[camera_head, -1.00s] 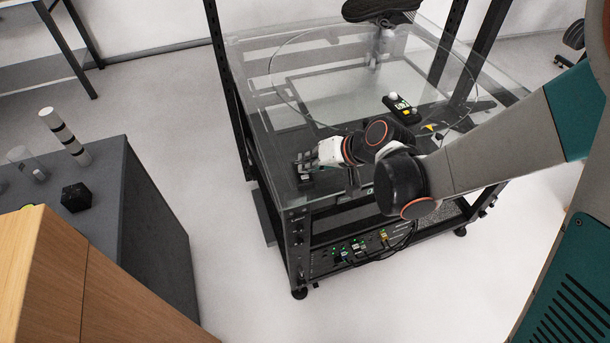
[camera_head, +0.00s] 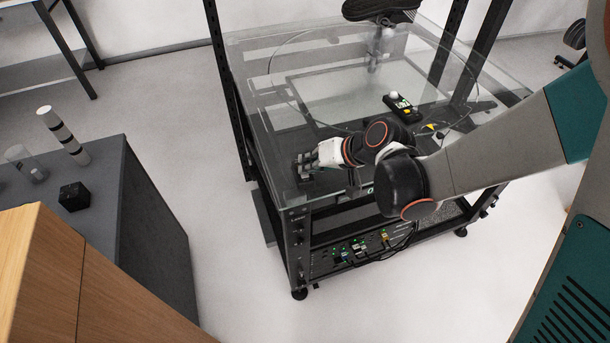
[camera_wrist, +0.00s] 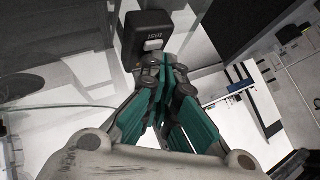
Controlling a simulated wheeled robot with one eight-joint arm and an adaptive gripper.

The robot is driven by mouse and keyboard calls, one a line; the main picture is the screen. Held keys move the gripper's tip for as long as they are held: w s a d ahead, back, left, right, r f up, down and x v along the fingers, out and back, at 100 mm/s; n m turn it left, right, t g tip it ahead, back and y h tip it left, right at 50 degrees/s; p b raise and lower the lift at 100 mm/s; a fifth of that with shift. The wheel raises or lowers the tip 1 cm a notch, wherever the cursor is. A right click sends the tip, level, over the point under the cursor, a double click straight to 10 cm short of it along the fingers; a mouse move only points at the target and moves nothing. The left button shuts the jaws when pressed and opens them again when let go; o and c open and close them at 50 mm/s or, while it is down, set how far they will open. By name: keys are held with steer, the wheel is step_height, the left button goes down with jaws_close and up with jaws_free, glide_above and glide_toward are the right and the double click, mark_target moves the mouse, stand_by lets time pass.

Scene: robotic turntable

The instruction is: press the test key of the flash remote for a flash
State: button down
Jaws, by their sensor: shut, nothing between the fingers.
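The flash remote (camera_wrist: 145,38) is a small black box in the wrist view, with a white label and a pale key (camera_wrist: 153,45) on its face. In the head view the remote (camera_head: 303,172) is a dark shape at the near left corner of the glass top, largely hidden by my fingers. My gripper (camera_wrist: 164,68) is shut and empty, its tips close beside the key in the wrist view. In the head view my gripper (camera_head: 306,160) is low over that corner. I cannot tell whether the tips touch the key.
The glass tabletop (camera_head: 262,85) carries a round clear turntable and a black handheld meter (camera_head: 402,108) with a white dome. A dark stool seat (camera_head: 380,10) stands behind. A grey cabinet (camera_head: 150,215) with a striped post and black cube is at left; floor lies between.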

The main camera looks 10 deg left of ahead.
steer(key=shift+f+b, duration=0.4)
stand_by(0.5)
steer(key=shift+r, duration=0.1)
steer(key=shift+r+p, duration=0.6)
steer(key=shift+r, duration=0.1)
steer(key=shift+r+p, duration=1.85)
steer(key=shift+r, duration=0.75)
steer(key=shift+f, duration=0.1)
